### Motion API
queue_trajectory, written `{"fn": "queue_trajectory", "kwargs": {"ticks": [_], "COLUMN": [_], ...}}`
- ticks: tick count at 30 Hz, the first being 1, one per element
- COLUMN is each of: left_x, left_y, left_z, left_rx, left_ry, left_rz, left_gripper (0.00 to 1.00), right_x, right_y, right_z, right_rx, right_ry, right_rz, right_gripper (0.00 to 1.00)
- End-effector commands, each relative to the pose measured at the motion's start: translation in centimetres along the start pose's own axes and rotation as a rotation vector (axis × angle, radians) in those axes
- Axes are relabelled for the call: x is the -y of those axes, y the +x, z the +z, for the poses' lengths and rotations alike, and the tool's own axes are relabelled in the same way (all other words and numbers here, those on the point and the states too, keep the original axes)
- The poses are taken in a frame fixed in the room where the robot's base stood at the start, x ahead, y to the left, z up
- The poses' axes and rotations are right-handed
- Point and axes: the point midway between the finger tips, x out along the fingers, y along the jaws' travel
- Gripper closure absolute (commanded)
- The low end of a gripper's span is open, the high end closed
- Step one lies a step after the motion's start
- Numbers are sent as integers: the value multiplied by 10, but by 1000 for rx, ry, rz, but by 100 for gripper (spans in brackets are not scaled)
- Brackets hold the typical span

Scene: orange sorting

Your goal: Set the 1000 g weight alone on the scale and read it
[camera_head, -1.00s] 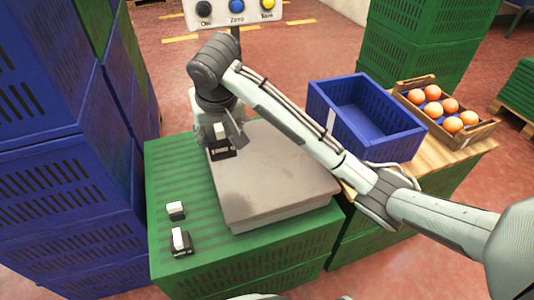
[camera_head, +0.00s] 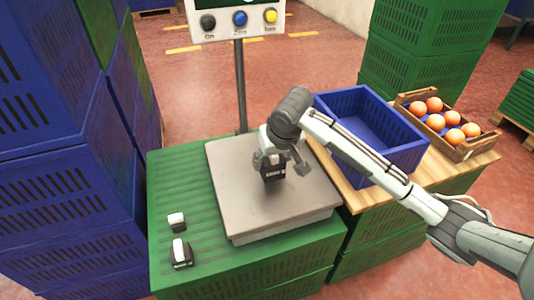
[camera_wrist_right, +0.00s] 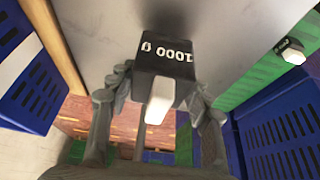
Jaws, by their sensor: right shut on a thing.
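The 1000 g weight, a black block (camera_head: 273,174) with a white handle, is over the middle of the scale's grey plate (camera_head: 230,195). My right gripper (camera_head: 284,166) is shut on it. In the right wrist view the weight (camera_wrist_right: 166,62) shows its "1000 g" label, with its white handle between the fingers. I cannot tell whether its base touches the plate. Nothing else is on the plate. The scale's display panel (camera_head: 238,23) stands on a post behind, its readout mostly cut off by the top edge. My left gripper is not in view.
Two smaller weights (camera_head: 177,221) (camera_head: 181,253) stand on the green crate (camera_head: 165,180) left of the plate. An empty blue crate (camera_head: 375,160) and a wooden box of oranges (camera_head: 463,148) stand at right. Blue crates (camera_head: 75,200) stack up at left.

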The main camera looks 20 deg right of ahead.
Motion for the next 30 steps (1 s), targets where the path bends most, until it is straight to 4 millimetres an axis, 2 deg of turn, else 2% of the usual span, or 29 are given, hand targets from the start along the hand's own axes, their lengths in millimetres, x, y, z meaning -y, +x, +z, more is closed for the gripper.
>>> {"fn": "queue_trajectory", "kwargs": {"ticks": [6,18,19,24,30], "left_x": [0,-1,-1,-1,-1], "left_y": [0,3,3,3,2], "left_z": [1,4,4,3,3], "left_rx": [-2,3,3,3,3], "left_ry": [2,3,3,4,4], "left_rz": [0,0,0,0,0], "left_gripper": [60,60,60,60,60], "right_x": [0,0,0,0,0], "right_y": [18,22,24,24,24], "right_z": [7,8,11,11,11], "right_rx": [-6,-6,1,1,0], "right_ry": [1,1,0,0,0], "right_rz": [0,0,1,1,1], "right_gripper": [100,100,48,30,30]}}
